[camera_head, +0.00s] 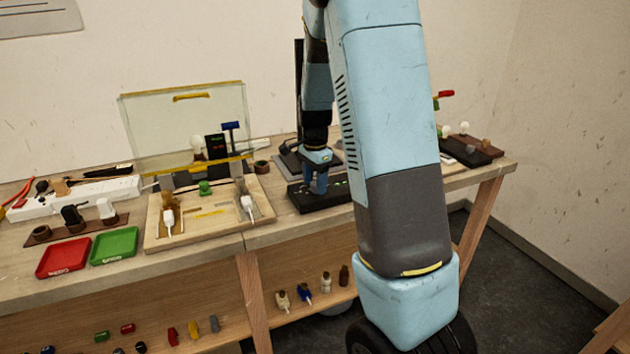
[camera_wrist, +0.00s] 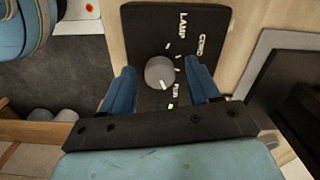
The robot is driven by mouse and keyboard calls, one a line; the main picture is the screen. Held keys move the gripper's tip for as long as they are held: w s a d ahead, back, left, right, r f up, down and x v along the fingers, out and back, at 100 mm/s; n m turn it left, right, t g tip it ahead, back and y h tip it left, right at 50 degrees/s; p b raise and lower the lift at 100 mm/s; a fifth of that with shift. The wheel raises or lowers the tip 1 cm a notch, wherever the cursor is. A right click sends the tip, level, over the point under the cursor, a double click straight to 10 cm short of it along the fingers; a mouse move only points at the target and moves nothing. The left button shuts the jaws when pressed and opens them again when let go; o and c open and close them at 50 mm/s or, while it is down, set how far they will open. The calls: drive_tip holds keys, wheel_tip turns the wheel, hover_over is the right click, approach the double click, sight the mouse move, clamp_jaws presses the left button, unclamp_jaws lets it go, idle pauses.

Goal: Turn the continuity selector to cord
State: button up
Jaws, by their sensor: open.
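The continuity selector is a round grey knob (camera_wrist: 160,72) on a black panel (camera_wrist: 140,22), which also shows in the head view (camera_head: 305,203). White labels read LAMP and CORD, and a third label is partly unclear. A pale mark on the knob's face sits at its lower edge in the wrist view, away from the CORD label. My gripper (camera_wrist: 161,88) is open, with one blue finger on each side of the knob and visible gaps between. In the head view my gripper (camera_head: 318,186) points down over the panel; the knob is hidden there.
A small green light (camera_wrist: 171,106) glows on the panel. Left of the panel, a wooden board (camera_head: 155,238) holds white plugs. Red (camera_head: 62,257) and green (camera_head: 114,246) trays lie farther left. A dark grey plate (camera_wrist: 265,75) lies beside the panel.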

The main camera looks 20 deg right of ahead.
drive_tip(key=shift+c, duration=0.3)
drive_tip(key=c, duration=1)
drive_tip(key=shift+n, duration=0.4)
drive_tip(key=n, duration=0.3)
drive_tip(key=shift+n, duration=0.4)
drive_tip(key=n, duration=0.4)
drive_tip(key=shift+d+n, duration=0.1)
drive_tip(key=shift+n, duration=0.2)
drive_tip(key=n, duration=0.4)
drive_tip(key=shift+r, duration=0.1)
drive_tip(key=shift+n, duration=2.3)
